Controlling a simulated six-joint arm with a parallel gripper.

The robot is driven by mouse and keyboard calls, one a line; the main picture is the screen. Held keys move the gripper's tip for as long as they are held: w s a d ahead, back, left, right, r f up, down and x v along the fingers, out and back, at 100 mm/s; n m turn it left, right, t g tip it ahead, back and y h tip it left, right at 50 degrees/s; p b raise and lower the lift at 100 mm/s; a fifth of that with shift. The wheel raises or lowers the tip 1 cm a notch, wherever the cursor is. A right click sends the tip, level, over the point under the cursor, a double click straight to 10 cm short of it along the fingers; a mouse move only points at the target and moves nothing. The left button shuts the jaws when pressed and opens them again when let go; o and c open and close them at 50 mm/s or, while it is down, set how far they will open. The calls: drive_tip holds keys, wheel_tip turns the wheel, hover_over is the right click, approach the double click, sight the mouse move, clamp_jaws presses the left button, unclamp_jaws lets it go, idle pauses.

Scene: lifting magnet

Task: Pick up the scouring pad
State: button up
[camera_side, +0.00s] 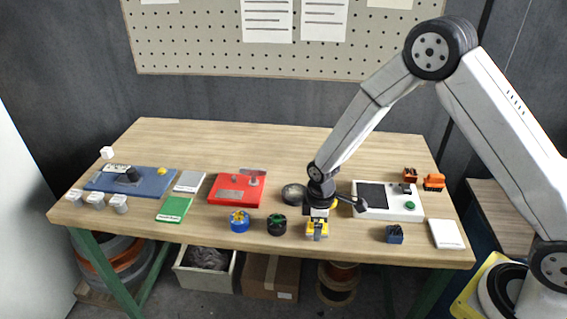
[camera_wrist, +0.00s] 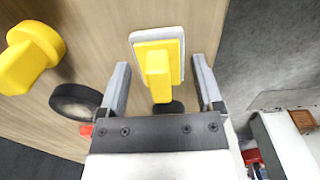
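What looks like the scouring pad (camera_side: 317,235) is a yellow block on a pale grey layer, near the table's front edge in the side view. In the wrist view the pad (camera_wrist: 175,38) has a narrow upright yellow grip on its top. My gripper (camera_side: 317,217) points down right over it. In the wrist view my gripper (camera_wrist: 160,78) is open, its two fingers apart on either side of the yellow grip. I see gaps between the fingers and the grip. The lower end of the pad is partly hidden behind the grip.
Left of the pad stand a round green-topped piece (camera_side: 277,223) and a blue-and-yellow one (camera_side: 240,220). A dark dish (camera_side: 293,194) and red box (camera_side: 237,191) lie behind. A white device (camera_side: 387,214) and dark blue block (camera_side: 394,234) are to the right.

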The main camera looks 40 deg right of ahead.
drive_tip(key=c, duration=0.9)
drive_tip(key=shift+r, duration=0.15)
drive_tip(key=shift+r, duration=1.05)
drive_tip(key=shift+s+d+r, duration=0.2)
drive_tip(key=shift+s+r, duration=1.55)
drive_tip(key=shift+s, duration=0.6)
drive_tip(key=shift+s+d+r, duration=0.2)
drive_tip(key=shift+s+r, duration=1.6)
drive_tip(key=shift+s, duration=0.5)
drive_tip(key=shift+s+d+r, duration=0.2)
drive_tip(key=shift+s+r, duration=1.55)
drive_tip(key=shift+s, duration=0.6)
